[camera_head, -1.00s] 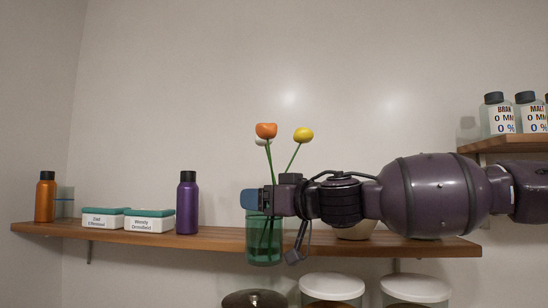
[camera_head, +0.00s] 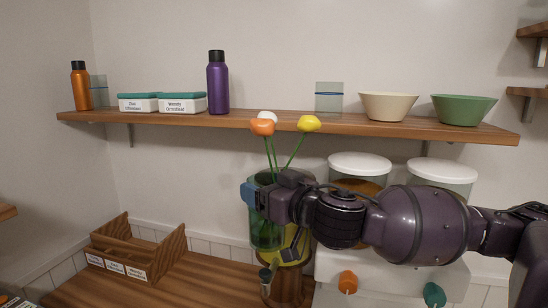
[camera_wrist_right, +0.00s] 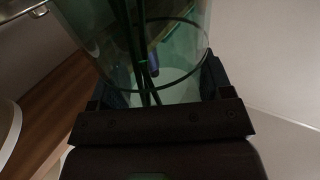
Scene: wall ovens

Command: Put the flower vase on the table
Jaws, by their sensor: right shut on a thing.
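The flower vase (camera_head: 265,232) is a green see-through glass with orange, yellow and white flowers on green stems. My right gripper (camera_head: 262,194) is shut on it near the rim and holds it upright in the air, below the shelf. In the right wrist view the vase (camera_wrist_right: 150,45) sits between the fingers, with stems visible inside. A wooden table or counter top (camera_head: 165,288) lies lower down at the left. Whether the vase's base touches anything cannot be told. My left gripper is not in view.
A wooden shelf (camera_head: 230,121) holds bottles, boxes, a glass and bowls. A wooden organizer (camera_head: 140,262) stands on the counter at the left. White-lidded dispensers (camera_head: 360,166) with coloured knobs stand behind my arm. A yellow object (camera_head: 293,246) is behind the vase. Bare wood shows right of the organizer.

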